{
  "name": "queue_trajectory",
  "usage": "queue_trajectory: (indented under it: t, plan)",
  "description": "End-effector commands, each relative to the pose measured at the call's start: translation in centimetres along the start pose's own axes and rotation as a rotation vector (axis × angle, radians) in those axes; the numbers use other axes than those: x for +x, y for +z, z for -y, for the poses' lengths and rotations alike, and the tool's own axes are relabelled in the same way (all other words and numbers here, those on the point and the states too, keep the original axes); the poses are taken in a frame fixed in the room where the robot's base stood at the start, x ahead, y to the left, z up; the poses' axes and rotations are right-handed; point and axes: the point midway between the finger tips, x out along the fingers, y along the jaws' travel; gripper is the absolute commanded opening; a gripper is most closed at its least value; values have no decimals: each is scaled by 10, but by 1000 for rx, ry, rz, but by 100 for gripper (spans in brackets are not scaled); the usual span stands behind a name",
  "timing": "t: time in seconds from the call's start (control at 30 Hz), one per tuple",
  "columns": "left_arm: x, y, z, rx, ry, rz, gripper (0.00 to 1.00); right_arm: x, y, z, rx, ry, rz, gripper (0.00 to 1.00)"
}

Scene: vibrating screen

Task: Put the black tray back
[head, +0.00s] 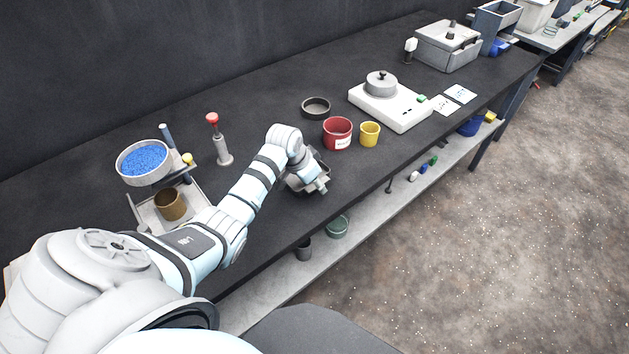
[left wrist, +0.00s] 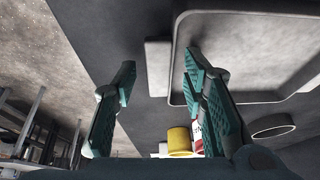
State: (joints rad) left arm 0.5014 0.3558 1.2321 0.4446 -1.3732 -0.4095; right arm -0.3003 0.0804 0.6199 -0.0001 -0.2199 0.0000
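The tray (head: 323,165) lies on the dark bench near its front edge, mostly hidden under my left wrist in the head view. In the left wrist view the tray (left wrist: 184,84) is a dark grey, shallow, rounded rectangle with a lighter rim at the upper right. A flat grey tab (left wrist: 158,50) shows beside its left wall. My left gripper (left wrist: 158,80) is open, with the tab showing between its two fingers. It also shows in the head view (head: 312,186), low over the tray. I cannot tell whether a finger touches it. My right gripper is in neither view.
A sieve of blue granules (head: 144,175) stands on the shaker at left, above a brown cup (head: 170,208). A red container (head: 338,132), yellow cup (head: 370,134), round dark dish (head: 316,108) and white scale (head: 400,115) stand right of the gripper. A red-topped tool (head: 222,150) stands behind the arm.

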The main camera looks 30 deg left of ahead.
Motion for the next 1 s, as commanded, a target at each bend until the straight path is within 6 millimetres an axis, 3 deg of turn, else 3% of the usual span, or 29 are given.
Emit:
queue_trajectory:
  t: [0.37, 0.73, 0.83, 1.0]
  plan:
    - [-10, -2, 1, 0, -1, -2, 41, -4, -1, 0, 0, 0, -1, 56]
    - [-103, -2, 1, 3, -3, -2, 41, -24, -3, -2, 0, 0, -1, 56]
    - [-118, -2, 1, 1, -2, -2, 41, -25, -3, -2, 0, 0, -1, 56]
    - [-124, -1, 0, 0, 1, 0, 41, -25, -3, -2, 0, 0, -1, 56]
